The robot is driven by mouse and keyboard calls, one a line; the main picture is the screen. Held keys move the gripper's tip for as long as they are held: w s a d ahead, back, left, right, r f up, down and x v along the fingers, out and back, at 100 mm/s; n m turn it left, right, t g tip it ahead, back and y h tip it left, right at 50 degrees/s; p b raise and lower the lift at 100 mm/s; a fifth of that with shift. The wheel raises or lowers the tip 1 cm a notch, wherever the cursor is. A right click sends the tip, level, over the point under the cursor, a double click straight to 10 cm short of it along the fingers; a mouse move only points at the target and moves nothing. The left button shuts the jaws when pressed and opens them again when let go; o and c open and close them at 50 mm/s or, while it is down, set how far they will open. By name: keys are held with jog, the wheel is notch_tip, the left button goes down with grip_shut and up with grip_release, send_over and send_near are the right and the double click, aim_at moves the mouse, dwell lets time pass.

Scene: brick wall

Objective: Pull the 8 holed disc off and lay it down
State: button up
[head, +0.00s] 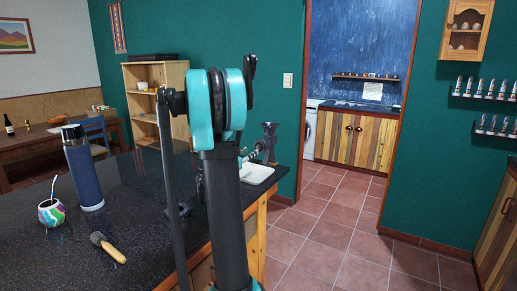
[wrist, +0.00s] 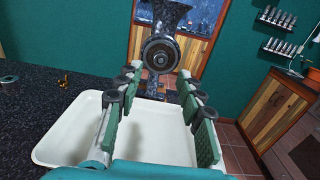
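A dark speckled grinder (wrist: 166,15) stands ahead in the wrist view, its round mouth facing me. A dark round disc (wrist: 160,55) with a bright centre sits in the mouth; its holes are too small to count. My gripper (wrist: 157,82) is open and empty, its two green-padded fingers spread to either side, just short of and below the mouth. In the head view the grinder (head: 269,139) stands at the far end of the counter, and my arm hides most of my gripper.
A white tray (wrist: 75,130) lies under my gripper; it also shows in the head view (head: 257,174). A grey ring (wrist: 8,79) and a small brass piece (wrist: 64,80) lie on the dark counter (head: 135,190). A blue flask (head: 82,170) stands at the left.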

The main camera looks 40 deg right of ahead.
aim_at(257, 148)
jog(key=shift+x, duration=2.8)
jog(key=shift+s, duration=0.1)
grip_shut()
